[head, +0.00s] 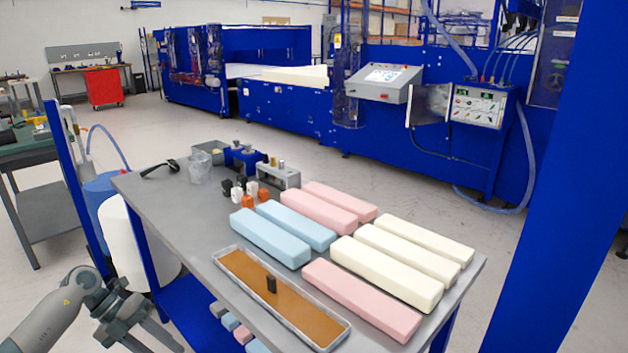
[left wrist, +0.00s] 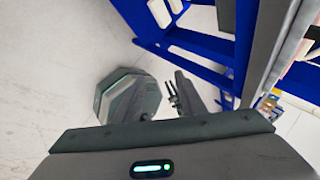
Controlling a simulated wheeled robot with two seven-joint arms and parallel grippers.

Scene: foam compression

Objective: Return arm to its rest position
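My left arm (head: 50,318) comes in at the lower left of the head view. Its gripper (head: 152,338) points down and to the right, beside the table's left side and low by its leg. Its two fingers look spread apart with nothing between them. The left wrist view shows a dark grey housing across the bottom, the floor and the blue table frame. A dark part with thin prongs (left wrist: 174,94) also shows there; it may be my right gripper, but it is too small to tell its state. The head view does not show my right arm.
The grey table (head: 190,235) carries pink, blue and cream foam blocks (head: 385,270), a brown-bottomed tray (head: 330,338) and small fixtures. A blue post (head: 65,170) and a white drum (head: 140,240) stand near my left arm.

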